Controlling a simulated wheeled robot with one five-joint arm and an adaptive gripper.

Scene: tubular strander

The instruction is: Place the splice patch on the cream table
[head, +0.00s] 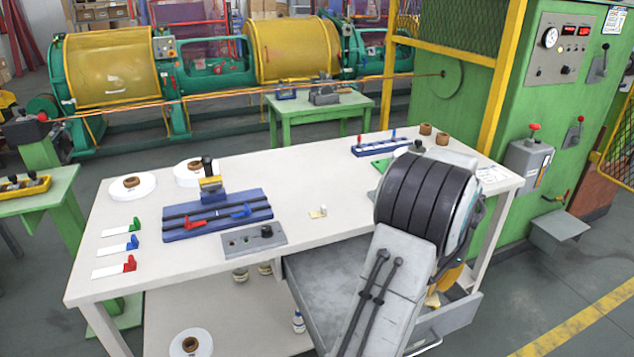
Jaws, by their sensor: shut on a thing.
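The cream table (335,175) fills the middle of the head view, its top mostly bare. My grey arm with its black ribbed joint stands in front of the table's right part. My gripper is hidden behind this arm, so its fingers and anything between them do not show. I cannot pick out the splice patch for certain. A small pale piece (318,211) lies near the middle of the table top. A small yellowish piece (432,298) shows beside my arm, near the open drawer (450,325); I cannot tell what it is.
White reels (131,186) and coloured clips on white strips (117,246) lie further left. A blue rack (380,147) is at the back right. Bare table lies in the middle.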

